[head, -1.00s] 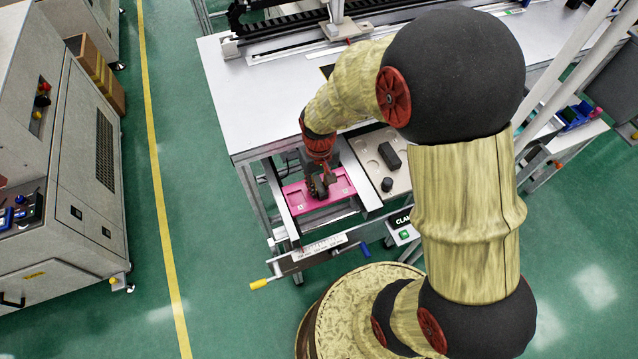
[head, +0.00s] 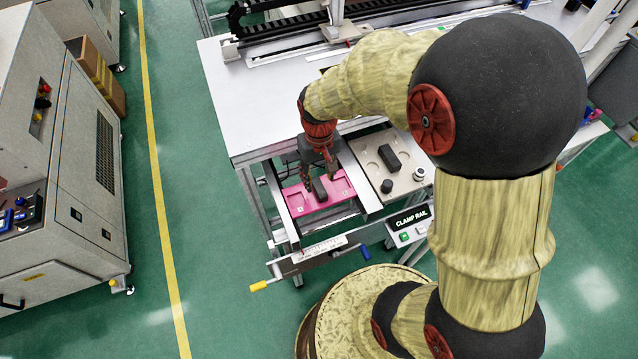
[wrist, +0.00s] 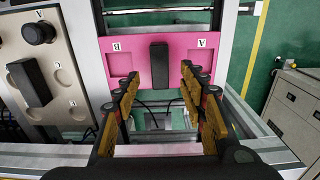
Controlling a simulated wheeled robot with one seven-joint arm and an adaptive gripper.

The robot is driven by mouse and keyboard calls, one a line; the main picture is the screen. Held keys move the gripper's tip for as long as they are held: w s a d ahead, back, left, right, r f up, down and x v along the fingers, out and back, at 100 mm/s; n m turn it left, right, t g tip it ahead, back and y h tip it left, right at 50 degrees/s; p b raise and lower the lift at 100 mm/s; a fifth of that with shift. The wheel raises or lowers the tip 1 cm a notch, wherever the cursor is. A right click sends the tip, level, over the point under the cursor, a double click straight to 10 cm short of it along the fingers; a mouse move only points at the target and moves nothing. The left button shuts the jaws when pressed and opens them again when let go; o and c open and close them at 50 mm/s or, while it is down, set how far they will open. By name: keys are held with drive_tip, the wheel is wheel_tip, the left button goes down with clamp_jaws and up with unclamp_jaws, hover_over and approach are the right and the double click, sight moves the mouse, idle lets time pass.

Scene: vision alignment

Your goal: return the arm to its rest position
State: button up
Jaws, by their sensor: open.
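My gripper (head: 320,180) is open over the pink plate (head: 297,203) in the head view. A dark upright-looking block (head: 320,189) sits on the plate's middle, partly behind the fingers. In the wrist view my gripper (wrist: 160,78) has its fingers spread wide, one to each side of the block (wrist: 159,65), with clear gaps. The pink plate (wrist: 118,64) carries the letters A and B beside square recesses. My arm reaches out from the right over the bench.
A beige plate (head: 408,186) right of the pink one holds a dark block (head: 389,156), a dark knob (head: 387,186) and a pale round part (head: 418,174). Green floor is free at left.

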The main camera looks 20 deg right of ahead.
wheel_tip(320, 180, up, 6)
drive_tip(key=shift+r, duration=0.2)
drive_tip(key=s+r+t, duration=0.5)
drive_tip(key=s+r, duration=0.9)
drive_tip(key=r, duration=0.2)
drive_tip(key=shift+r+t, duration=0.2)
drive_tip(key=shift+t, duration=0.1)
idle(0.6)
